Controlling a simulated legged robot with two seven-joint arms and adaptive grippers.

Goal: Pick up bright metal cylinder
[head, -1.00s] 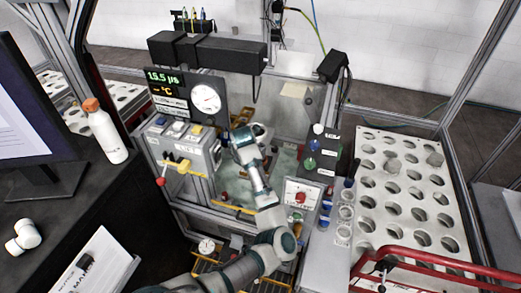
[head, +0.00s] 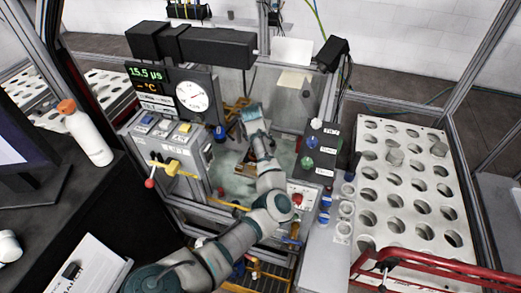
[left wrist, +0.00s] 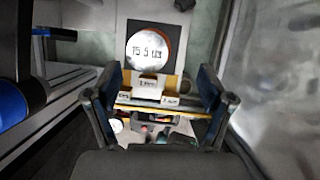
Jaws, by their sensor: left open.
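My left gripper (head: 252,116) reaches into the gantry cell in the head view; its fingers are hard to make out there. In the left wrist view the gripper (left wrist: 158,78) is open, with two fingers apart and nothing held between them. Beyond the fingertips is a bright round face (left wrist: 155,47) with dark markings on a dark square; I cannot tell if it is a cylinder's end or a dial. My right gripper is not in view.
A control box with a red-tipped lever (head: 150,183) stands left of my arm, below a dial gauge (head: 192,95). A panel with green and blue buttons (head: 318,150) stands to the right. A red rail (head: 440,262) crosses the lower right. A white bottle (head: 88,135) stands at left.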

